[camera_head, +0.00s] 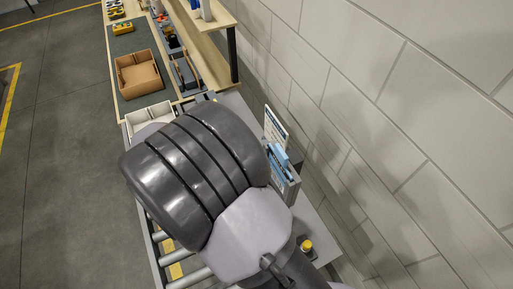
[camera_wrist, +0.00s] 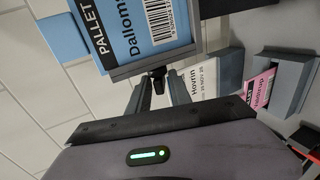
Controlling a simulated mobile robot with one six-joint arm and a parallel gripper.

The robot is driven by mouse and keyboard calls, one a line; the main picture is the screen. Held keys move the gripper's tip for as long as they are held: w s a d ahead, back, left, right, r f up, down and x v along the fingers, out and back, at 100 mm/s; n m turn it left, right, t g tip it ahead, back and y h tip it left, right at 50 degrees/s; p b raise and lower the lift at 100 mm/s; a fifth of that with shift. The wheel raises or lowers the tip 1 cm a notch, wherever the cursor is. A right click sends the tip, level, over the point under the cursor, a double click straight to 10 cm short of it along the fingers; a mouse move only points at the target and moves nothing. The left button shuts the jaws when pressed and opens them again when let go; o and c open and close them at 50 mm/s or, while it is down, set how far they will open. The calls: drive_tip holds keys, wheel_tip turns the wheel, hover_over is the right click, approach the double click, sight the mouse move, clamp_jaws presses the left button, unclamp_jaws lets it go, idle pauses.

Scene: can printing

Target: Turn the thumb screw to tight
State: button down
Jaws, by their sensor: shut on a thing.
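The small dark thumb screw (camera_wrist: 158,74) shows in the wrist view under the lower edge of a grey frame (camera_wrist: 150,62). The frame holds a blue and white pallet label (camera_wrist: 140,30). My gripper (camera_wrist: 162,90) has its two dark fingers close together around the screw and is shut on it. The fingers partly hide the screw, so I cannot tell how far it is turned. In the head view my arm hides the gripper and screw. A grey holder with blue cards (camera_head: 284,175) stands beside the arm there.
In the wrist view a white label (camera_wrist: 200,95) and a pink label (camera_wrist: 260,88) in a grey holder are close to the right. In the head view a tiled wall (camera_head: 370,110) bounds the right. A cardboard box (camera_head: 138,74) is on the far bench, and a yellow knob (camera_head: 306,246) is near the wall.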

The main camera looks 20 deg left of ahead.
drive_tip(key=shift+f+t+h, duration=0.15)
drive_tip(key=shift+t+h, duration=0.35)
drive_tip(key=shift+t, duration=0.1)
idle(0.5)
idle(0.8)
drive_tip(key=c, duration=1.5)
unclamp_jaws()
drive_tip(key=p+v, duration=0.2)
drive_tip(key=v, duration=1.5)
drive_tip(key=shift+s+a, duration=0.15)
